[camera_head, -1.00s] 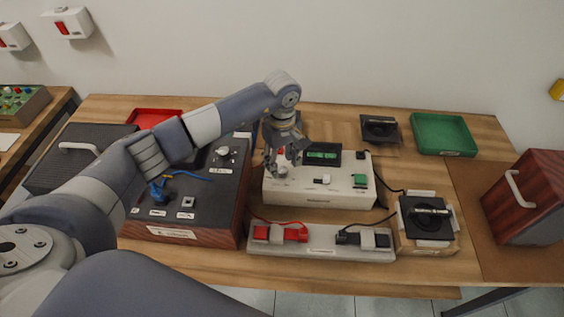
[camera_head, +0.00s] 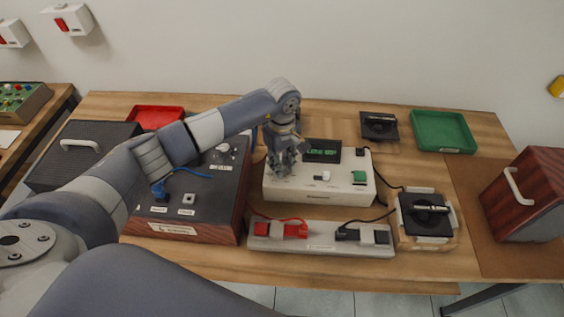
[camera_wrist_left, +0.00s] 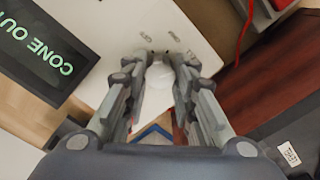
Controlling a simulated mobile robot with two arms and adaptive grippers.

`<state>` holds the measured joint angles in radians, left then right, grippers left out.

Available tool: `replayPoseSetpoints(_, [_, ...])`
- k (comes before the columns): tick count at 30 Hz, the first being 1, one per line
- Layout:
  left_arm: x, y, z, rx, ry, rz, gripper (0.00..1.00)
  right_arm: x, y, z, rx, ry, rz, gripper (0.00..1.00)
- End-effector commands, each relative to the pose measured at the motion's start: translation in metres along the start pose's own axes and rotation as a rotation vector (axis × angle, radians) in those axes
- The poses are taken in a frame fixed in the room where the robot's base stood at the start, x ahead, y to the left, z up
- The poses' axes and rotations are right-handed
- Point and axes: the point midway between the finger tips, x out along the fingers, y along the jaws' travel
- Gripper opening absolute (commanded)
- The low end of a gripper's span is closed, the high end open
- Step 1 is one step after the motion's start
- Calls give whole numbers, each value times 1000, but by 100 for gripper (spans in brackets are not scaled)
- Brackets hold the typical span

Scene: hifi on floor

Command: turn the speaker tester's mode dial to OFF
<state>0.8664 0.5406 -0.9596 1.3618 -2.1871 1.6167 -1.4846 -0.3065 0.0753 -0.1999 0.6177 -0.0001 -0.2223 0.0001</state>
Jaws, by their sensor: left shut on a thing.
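The speaker tester (camera_head: 318,190) is a white box on the wooden table with a small dark screen (camera_head: 322,151) showing green text. In the left wrist view the screen (camera_wrist_left: 42,52) reads "CONE OU…", cut off by the frame edge. The mode dial (camera_wrist_left: 158,74) is a pale round knob on the tester's top, partly covered by my fingers; small labels around it are too blurred to read surely. My left gripper (camera_head: 281,166) reaches down over the tester's left end. In the left wrist view its fingers (camera_wrist_left: 160,62) are shut on the dial. My right gripper is not in view.
A dark wood-sided box (camera_head: 222,190) stands close left of the tester. A grey strip with red and black clips (camera_head: 321,237) lies in front. A speaker (camera_head: 424,214) sits at right. A green tray (camera_head: 443,131) and a red tray (camera_head: 155,117) lie behind.

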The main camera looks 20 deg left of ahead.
Motion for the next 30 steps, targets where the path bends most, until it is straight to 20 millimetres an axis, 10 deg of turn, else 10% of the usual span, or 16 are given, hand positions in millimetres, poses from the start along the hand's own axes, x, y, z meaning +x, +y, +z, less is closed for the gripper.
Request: replayPoseSetpoints(30, [2,0,0,-773,0,2,2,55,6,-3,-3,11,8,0])
